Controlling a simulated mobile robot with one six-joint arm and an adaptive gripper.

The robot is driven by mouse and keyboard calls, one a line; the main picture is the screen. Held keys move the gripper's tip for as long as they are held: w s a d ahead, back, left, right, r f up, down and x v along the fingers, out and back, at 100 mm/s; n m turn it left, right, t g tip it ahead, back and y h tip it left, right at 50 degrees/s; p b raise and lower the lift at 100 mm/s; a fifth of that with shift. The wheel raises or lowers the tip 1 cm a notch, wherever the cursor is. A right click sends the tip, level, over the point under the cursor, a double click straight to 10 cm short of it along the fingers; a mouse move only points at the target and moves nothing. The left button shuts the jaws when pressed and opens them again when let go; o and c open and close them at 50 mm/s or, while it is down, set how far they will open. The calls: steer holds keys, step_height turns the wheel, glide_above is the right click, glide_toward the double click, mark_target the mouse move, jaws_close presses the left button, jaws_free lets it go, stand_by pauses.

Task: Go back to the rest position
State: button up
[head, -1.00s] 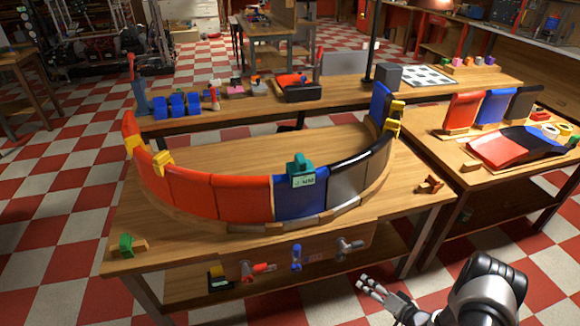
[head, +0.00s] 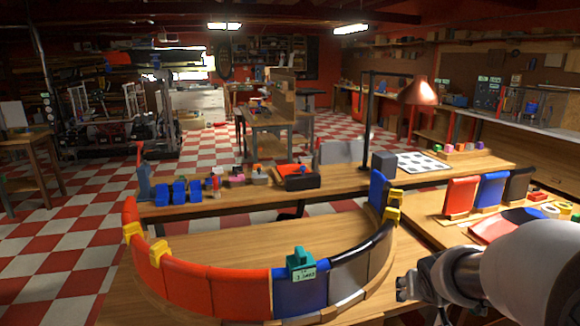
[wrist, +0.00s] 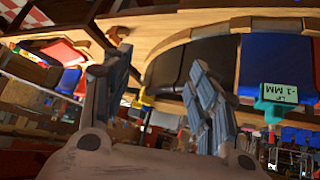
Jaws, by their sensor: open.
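My arm reaches in from the right edge of the head view, in front of the right part of the workbench. My gripper shows in the wrist view (wrist: 160,95) with its two grey ribbed fingers apart and nothing between them. In the head view the fingers are mostly out of sight behind my wrist. The curved duct wall of red panels (head: 240,292), a blue panel (head: 300,295) and grey and black panels stands on the bench (head: 255,245). A teal clamp-like gauge with a label (head: 300,262) sits on the blue panel's top edge. My gripper is apart from the wall.
A right-hand table holds upright red, blue and black panels (head: 491,190). Checkered floor is open at left.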

steer(key=s+a+r+g+y, duration=0.1)
steer(key=s+a, duration=0.4)
steer(key=s, duration=0.4)
steer(key=s+a+r+n+g+y, duration=0.1)
steer(key=s+a+r, duration=0.1)
steer(key=s+a, duration=0.3)
steer(key=s+a+r+n+g+y, duration=0.1)
steer(key=s+a, duration=0.4)
steer(key=s, duration=0.9)
steer(key=shift+r, duration=0.45)
steer(key=shift+d, duration=0.1)
